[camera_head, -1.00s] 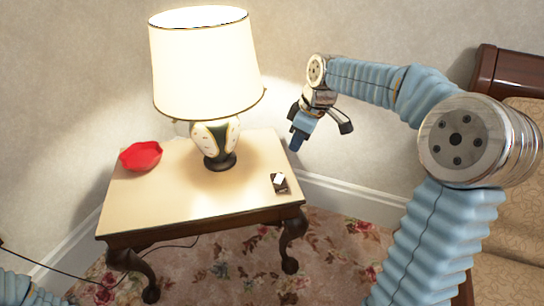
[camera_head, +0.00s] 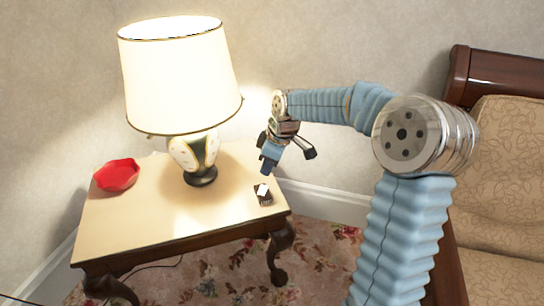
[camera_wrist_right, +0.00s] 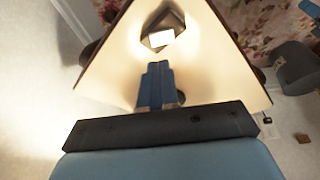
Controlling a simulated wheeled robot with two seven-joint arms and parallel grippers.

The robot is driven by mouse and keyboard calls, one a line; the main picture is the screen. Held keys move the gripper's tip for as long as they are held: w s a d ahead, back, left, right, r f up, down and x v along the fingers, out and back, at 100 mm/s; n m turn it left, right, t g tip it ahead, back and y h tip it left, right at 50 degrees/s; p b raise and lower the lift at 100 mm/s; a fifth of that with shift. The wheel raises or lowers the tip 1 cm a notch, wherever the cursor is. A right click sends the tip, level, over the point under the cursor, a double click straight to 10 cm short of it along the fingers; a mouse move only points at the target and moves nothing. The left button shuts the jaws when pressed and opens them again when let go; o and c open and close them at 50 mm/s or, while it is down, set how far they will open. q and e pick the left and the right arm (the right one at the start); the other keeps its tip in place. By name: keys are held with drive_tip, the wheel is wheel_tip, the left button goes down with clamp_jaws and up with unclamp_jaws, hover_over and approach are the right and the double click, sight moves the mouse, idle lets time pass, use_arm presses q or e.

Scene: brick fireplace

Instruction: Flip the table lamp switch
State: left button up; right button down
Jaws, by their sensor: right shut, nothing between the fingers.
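The table lamp (camera_head: 178,80) is lit, with a cream shade and a painted base, and stands on the small wooden table (camera_head: 130,218). The lamp switch (camera_head: 263,198) is a small dark box with a white rocker, lying near the table's right edge. In the right wrist view the switch (camera_wrist_right: 162,38) shows just beyond the fingertips. My right gripper (camera_head: 266,169) points down with its blue fingers shut and empty, close to the switch. In the wrist view the closed fingers (camera_wrist_right: 157,70) show apart from the switch in the picture; contact is not visible. My left gripper is out of view.
A red dish (camera_head: 117,175) sits left of the lamp. A patterned sofa (camera_head: 510,160) with a wooden frame stands at the right. The wall is close behind the table. A cord runs under the table over the floral carpet (camera_head: 230,272).

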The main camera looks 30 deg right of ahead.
sight(264, 188)
drive_tip(key=x, duration=0.4)
drive_tip(key=shift+s+d+f+b, duration=0.2)
drive_tip(key=shift+d+f+b, duration=0.1)
drive_tip(key=shift+f, duration=0.15)
drive_tip(key=shift+w+f, duration=0.1)
drive_tip(key=shift+f, duration=0.55)
drive_tip(key=shift+f, duration=0.1)
drive_tip(key=shift+w+d+f, duration=0.1)
drive_tip(key=shift+f, duration=0.2)
drive_tip(key=shift+r, duration=0.15)
